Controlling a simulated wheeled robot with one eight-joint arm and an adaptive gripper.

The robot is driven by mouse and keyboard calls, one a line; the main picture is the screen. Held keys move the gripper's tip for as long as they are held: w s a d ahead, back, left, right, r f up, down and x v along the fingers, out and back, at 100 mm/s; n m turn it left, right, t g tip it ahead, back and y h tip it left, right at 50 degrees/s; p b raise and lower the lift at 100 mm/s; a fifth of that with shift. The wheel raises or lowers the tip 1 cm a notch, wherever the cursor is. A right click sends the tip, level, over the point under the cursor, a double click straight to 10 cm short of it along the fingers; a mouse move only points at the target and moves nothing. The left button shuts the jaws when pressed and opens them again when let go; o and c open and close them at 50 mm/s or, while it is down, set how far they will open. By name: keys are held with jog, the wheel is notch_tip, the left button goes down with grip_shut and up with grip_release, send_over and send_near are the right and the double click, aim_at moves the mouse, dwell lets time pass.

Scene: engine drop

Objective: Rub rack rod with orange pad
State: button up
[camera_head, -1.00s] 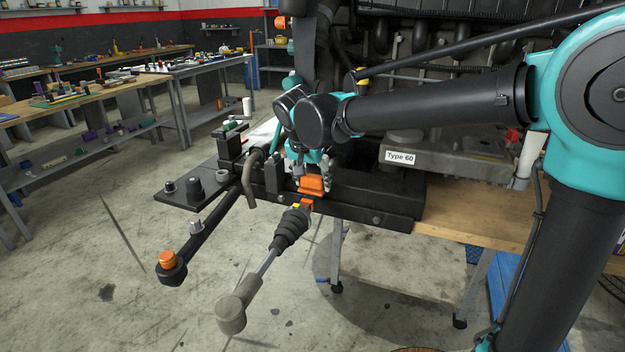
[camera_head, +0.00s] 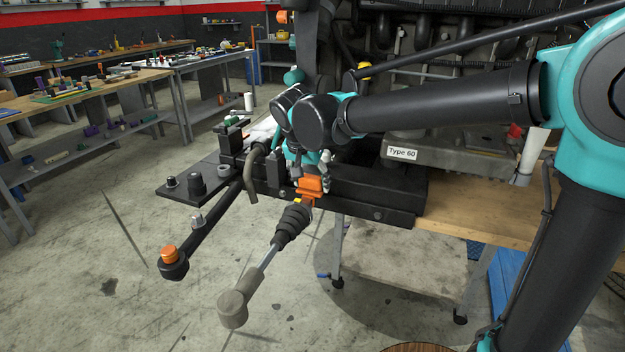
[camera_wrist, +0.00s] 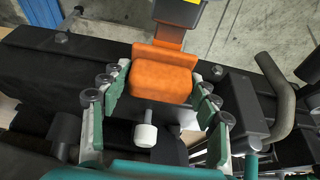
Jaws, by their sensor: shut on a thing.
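The orange pad (camera_head: 310,187) is in my gripper (camera_head: 311,178), at the front of the black rack housing (camera_head: 375,187). In the wrist view the orange pad (camera_wrist: 160,80) sits between the green-lined fingers of my gripper (camera_wrist: 160,88), which is shut on it. The rack rod (camera_head: 265,257) slants down and left from a black ribbed boot (camera_head: 293,222) to a grey end piece (camera_head: 232,309). A small orange piece at the boot's top lies right by the pad's lower edge. Whether they touch is unclear.
A black arm with an orange-capped joint (camera_head: 169,254) reaches out left of the rod. A bent grey bar (camera_head: 251,180) and several black posts stand left of my gripper. A wooden bench (camera_head: 480,222) lies right. The floor below is open.

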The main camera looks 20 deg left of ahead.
jog(key=shift+s, duration=0.55)
jog(key=shift+w, duration=0.1)
dwell(0.5)
jog(key=shift+w+d, duration=0.1)
jog(key=shift+w, duration=1.4)
jog(key=shift+s, duration=0.1)
jog(key=shift+s+f, duration=0.2)
jog(key=shift+s, duration=1.35)
jog(key=shift+r, duration=0.15)
